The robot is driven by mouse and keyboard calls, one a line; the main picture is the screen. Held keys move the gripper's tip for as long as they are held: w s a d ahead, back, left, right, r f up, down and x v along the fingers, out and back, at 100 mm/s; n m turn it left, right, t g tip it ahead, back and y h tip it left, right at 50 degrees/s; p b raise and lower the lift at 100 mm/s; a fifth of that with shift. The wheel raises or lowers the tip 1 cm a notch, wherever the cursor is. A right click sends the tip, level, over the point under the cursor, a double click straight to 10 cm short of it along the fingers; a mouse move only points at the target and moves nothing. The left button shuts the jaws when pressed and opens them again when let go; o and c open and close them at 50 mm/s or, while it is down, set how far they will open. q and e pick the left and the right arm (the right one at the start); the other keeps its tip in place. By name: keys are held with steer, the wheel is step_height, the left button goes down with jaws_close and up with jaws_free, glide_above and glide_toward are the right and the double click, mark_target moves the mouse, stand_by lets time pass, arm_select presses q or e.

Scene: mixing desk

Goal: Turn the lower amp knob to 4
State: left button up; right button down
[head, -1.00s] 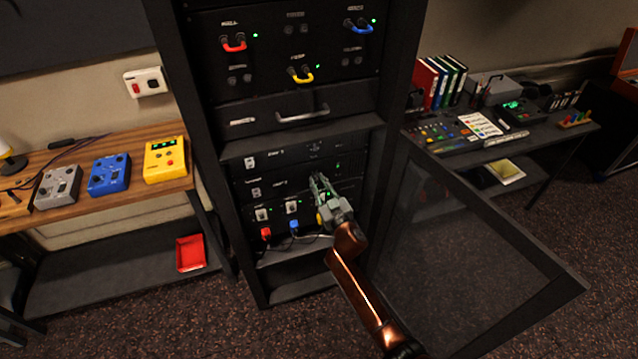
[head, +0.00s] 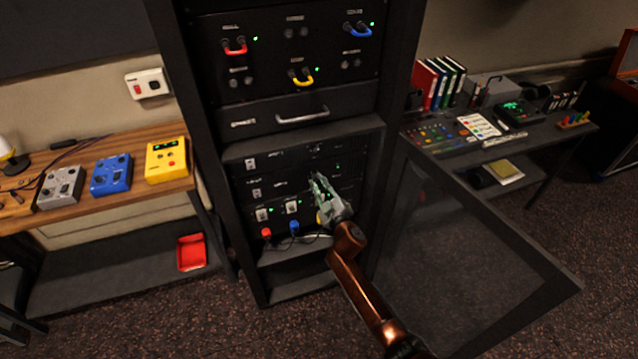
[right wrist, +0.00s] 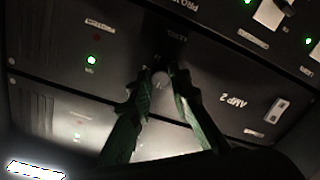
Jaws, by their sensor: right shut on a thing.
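The lower amp (head: 268,191), labelled AMP 2, sits in the open lower bay of the black rack. The label (right wrist: 232,101) appears upside down in the right wrist view. My right gripper (head: 317,180) reaches its front from the lower right. In the right wrist view, its two green fingers (right wrist: 163,76) are closed around the small round knob (right wrist: 160,80) on this amp. The fingers hide much of the knob, and I cannot read its pointer or scale. A green light (right wrist: 91,60) glows on the panel. My left gripper is not in view.
The upper amp (head: 268,161) is just above. Below is a unit with white switches (head: 292,207) and red and blue plugs (head: 294,226) with cables. The rack's glass door (head: 465,240) stands open on the right, close to my right arm.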

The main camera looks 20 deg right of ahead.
steer(key=n, duration=0.6)
steer(key=shift+h, duration=0.3)
steer(key=shift+n, duration=0.3)
steer(key=c, duration=1.8)
jaws_free()
steer(key=s, duration=1.2)
steer(key=shift+d+r, duration=0.3)
steer(key=shift+d, duration=0.05)
steer(key=shift+f, duration=0.1)
